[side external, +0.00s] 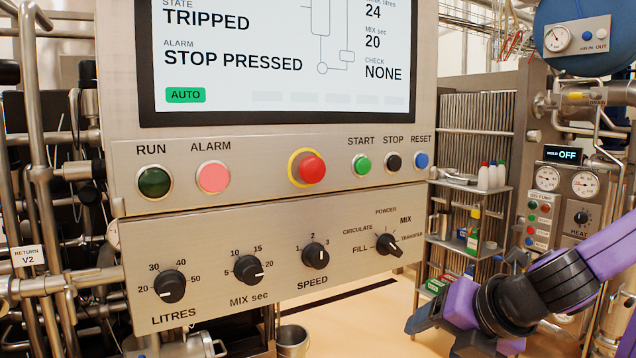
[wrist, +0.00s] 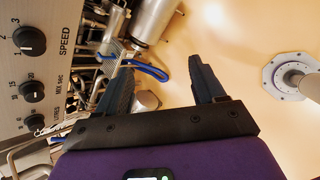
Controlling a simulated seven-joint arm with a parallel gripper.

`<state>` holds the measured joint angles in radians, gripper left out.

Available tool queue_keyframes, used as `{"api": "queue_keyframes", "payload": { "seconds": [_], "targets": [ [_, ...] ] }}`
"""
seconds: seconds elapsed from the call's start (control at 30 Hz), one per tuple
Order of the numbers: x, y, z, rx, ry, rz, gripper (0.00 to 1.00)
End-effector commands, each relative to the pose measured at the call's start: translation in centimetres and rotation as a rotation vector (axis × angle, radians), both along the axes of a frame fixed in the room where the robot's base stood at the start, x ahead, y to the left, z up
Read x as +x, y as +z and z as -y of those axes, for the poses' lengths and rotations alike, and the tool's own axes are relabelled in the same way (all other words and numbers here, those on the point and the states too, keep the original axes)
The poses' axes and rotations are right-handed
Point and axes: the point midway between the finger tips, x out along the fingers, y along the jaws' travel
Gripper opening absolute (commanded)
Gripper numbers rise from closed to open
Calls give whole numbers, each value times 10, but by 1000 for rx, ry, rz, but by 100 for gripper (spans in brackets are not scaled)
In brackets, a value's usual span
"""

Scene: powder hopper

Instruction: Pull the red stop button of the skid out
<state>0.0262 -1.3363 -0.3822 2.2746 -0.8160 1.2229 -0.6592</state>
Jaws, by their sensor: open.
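The red stop button (side external: 311,169) has a yellow ring and sits on the steel panel (side external: 262,185), below the screen (side external: 285,60). The screen reads "TRIPPED" and "STOP PRESSED". My gripper (side external: 415,318) is at the lower right in the side view, below and to the right of the button and well apart from it. In the wrist view my gripper (wrist: 160,80) shows two dark fingers spread apart with nothing between them. The red button is not visible in the wrist view.
Beside the red button are a lit pink alarm lamp (side external: 213,177) and a green start button (side external: 362,164). Black knobs, including the speed knob (side external: 315,256), stick out below. Shelves with bottles (side external: 487,176) stand to the right. Pipes crowd the left.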

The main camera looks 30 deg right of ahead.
Motion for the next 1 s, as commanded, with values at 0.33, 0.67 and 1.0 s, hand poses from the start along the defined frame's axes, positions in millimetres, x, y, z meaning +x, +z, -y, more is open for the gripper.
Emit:
{"api": "queue_keyframes", "payload": {
  "seconds": [0.33,0.67,1.0],
  "targets": [
    [15,112,-70,-297,264,427,69],
    [-8,199,-100,-515,302,721,69],
    [3,212,-101,-552,292,761,69]
  ]
}}
